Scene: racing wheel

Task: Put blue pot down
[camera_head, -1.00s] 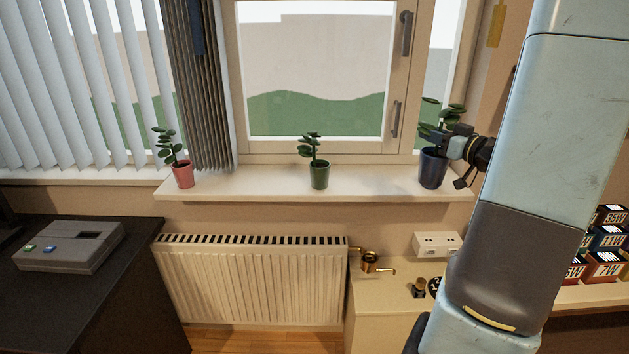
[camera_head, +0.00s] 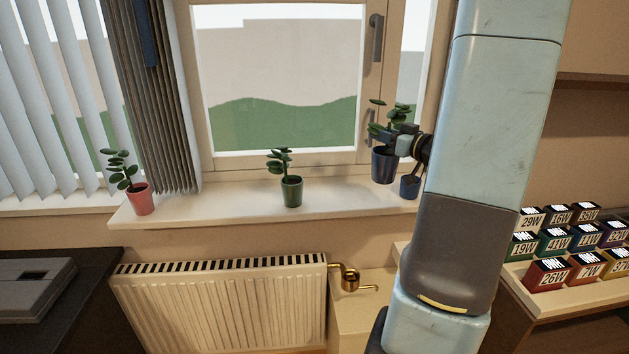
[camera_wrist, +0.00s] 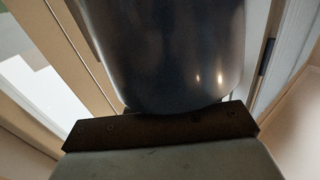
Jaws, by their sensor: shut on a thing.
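The blue pot (camera_head: 383,167) holds a leafy green plant and is upright at the right end of the white window sill (camera_head: 230,208). My gripper (camera_head: 398,141) is shut on it from the right, near its rim. The pot appears raised over the sill, but I cannot tell the gap under it. In the wrist view the dark, shiny pot (camera_wrist: 170,50) fills the upper middle, against a dark gripper edge. A smaller dark blue pot-like shape (camera_head: 409,187) shows just right of and below the pot, beside my arm.
A green pot (camera_head: 291,191) with a plant stands mid-sill, and a pink pot (camera_head: 140,199) at the left. Bare sill lies between them. The window frame (camera_head: 375,80) is close behind. A radiator (camera_head: 220,305) is below; small numbered boxes (camera_head: 548,272) stand at right.

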